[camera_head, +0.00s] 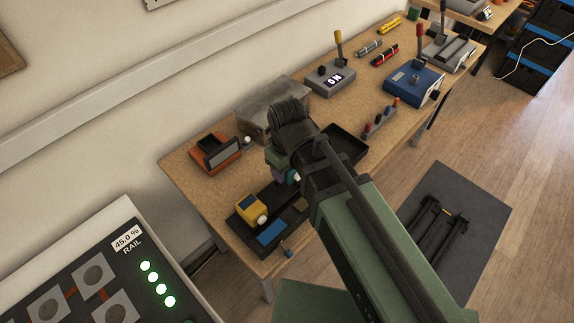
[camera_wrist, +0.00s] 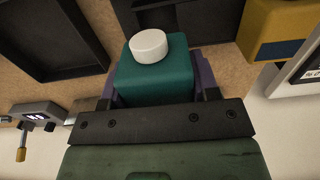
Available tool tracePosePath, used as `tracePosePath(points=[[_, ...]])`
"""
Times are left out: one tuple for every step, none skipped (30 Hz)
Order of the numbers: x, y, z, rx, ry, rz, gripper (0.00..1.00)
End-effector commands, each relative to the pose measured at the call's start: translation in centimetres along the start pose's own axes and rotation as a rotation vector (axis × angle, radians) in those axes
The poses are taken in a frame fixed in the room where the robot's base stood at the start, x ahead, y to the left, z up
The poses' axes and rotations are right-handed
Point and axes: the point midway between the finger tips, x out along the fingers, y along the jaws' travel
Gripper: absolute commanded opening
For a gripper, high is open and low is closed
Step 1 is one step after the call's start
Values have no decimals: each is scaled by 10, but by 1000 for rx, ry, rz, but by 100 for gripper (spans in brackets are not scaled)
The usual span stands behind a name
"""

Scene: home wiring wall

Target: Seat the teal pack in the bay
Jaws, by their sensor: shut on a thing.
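The teal pack (camera_wrist: 155,82), a rounded block with a white round cap on top, is between the purple fingers of my gripper (camera_head: 284,168). In the wrist view one finger shows on each side of it. In the head view my wrist hides most of the pack. It is held over the bench near a black unit (camera_head: 296,212), which bears a yellow pack (camera_head: 248,208) and a blue panel (camera_head: 271,233). A dark recess of this unit shows at the top middle of the wrist view (camera_wrist: 170,14). I cannot tell for certain which recess is the bay.
A grey box (camera_head: 268,103) stands close behind my wrist. An orange device (camera_head: 213,152) is at the left, and a black tray (camera_head: 346,146) lies right of my wrist. A grey lever box (camera_head: 331,77) and a blue lever box (camera_head: 412,82) stand farther along the bench.

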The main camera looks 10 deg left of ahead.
Motion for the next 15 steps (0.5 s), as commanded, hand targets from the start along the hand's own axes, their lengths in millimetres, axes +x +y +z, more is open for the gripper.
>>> tracePosePath(points=[[13,0,0,0,0,0,16],[17,0,0,0,0,0,16],[21,0,0,0,0,0,16],[24,0,0,0,0,0,16],[26,0,0,0,0,0,16],[28,0,0,0,0,0,16],[30,0,0,0,0,0,16],[30,0,0,0,0,0,16],[31,0,0,0,0,0,16],[31,0,0,0,0,0,16],[30,0,0,0,0,0,16],[30,0,0,0,0,0,16],[30,0,0,0,0,0,16],[29,0,0,0,0,0,16],[29,0,0,0,0,0,16]])
